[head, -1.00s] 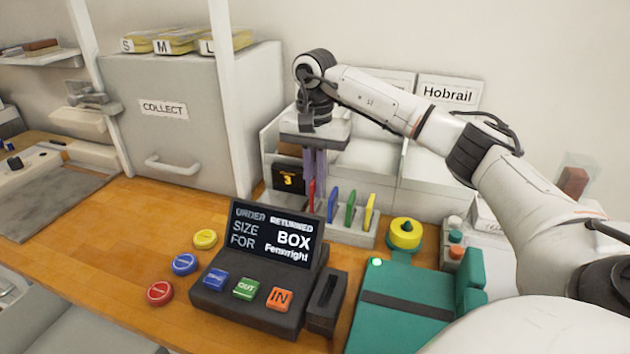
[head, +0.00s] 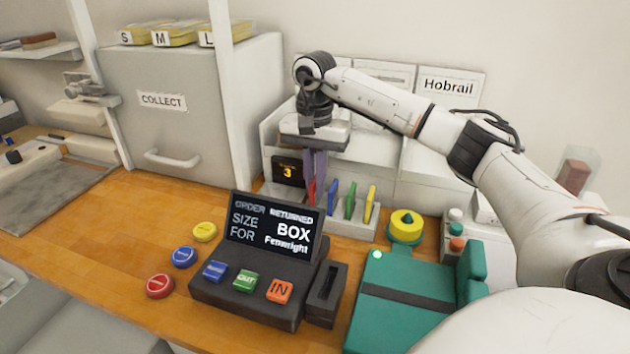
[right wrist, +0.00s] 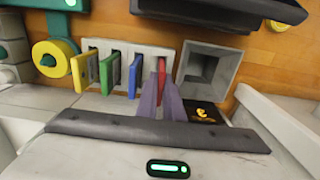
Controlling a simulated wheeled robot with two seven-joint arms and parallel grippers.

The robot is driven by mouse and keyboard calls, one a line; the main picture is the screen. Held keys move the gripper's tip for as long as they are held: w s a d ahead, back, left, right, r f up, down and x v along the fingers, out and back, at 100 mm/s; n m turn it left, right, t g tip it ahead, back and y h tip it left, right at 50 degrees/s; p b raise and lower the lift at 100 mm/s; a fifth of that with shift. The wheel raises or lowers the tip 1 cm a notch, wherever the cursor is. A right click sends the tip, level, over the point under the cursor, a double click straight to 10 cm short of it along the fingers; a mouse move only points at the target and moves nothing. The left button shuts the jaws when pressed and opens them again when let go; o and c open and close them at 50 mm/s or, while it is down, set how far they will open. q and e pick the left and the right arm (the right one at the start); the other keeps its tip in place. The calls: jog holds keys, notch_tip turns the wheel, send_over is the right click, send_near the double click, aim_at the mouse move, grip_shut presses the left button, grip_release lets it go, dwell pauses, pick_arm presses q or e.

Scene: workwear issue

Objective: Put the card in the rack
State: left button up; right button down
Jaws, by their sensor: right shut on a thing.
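The grey slotted rack (head: 352,229) stands at the back of the counter and holds a blue card (head: 333,197), a green card (head: 350,202) and a yellow card (head: 370,204) upright. My right gripper (head: 316,178) points down at the rack's left end, shut on a red card (head: 311,193). In the right wrist view the fingers (right wrist: 161,98) hold the red card (right wrist: 161,70), upright and in line with the blue card (right wrist: 134,76). Its lower edge is hidden, so I cannot tell how deep it sits. My left gripper is not in view.
A small black display reading 3 (head: 287,171) stands left of the fingers. A square grey bin (right wrist: 208,66) is beside the red card. In front are the order terminal (head: 262,262), a teal pad (head: 405,290) and a yellow-topped dispenser (head: 406,226).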

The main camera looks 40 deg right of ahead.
jog(key=shift+f, duration=0.3)
dwell(0.4)
jog(key=c, duration=1.8)
grip_release()
jog(key=shift+r, duration=0.15)
jog(key=shift+r+p, duration=0.5)
jog(key=shift+r, duration=3.9)
